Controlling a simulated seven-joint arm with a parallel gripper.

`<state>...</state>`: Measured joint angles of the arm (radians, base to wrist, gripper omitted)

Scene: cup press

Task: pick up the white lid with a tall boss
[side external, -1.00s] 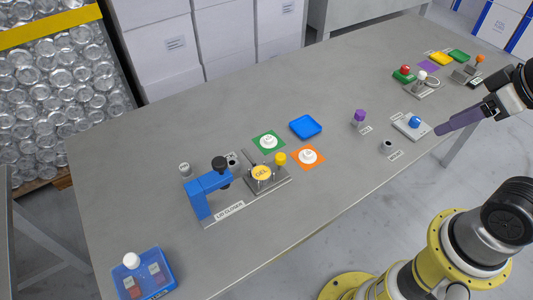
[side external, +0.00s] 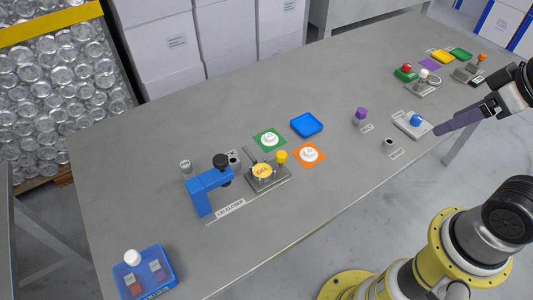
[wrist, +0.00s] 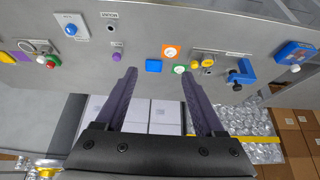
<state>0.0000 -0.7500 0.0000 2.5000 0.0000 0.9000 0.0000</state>
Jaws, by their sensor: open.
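Two small white lids show on the table. One lid (side external: 269,139) sits on a green square mat (side external: 260,146), the other (side external: 308,153) on an orange square mat (side external: 319,160). Each has a raised middle, but I cannot tell which boss is taller. In the wrist view the lids are tiny, on the orange mat (wrist: 171,51) and the green mat (wrist: 179,69). My gripper (side external: 438,131) is at the right, up and away from both lids. In the wrist view its two dark fingers (wrist: 157,72) are open and empty.
A blue press (side external: 208,190) and a fixture with a yellow-topped cup (side external: 263,171) stand left of the mats. A blue tray (side external: 306,124) lies behind them. A purple knob (side external: 361,115) and a blue button (side external: 416,120) stand to the right.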

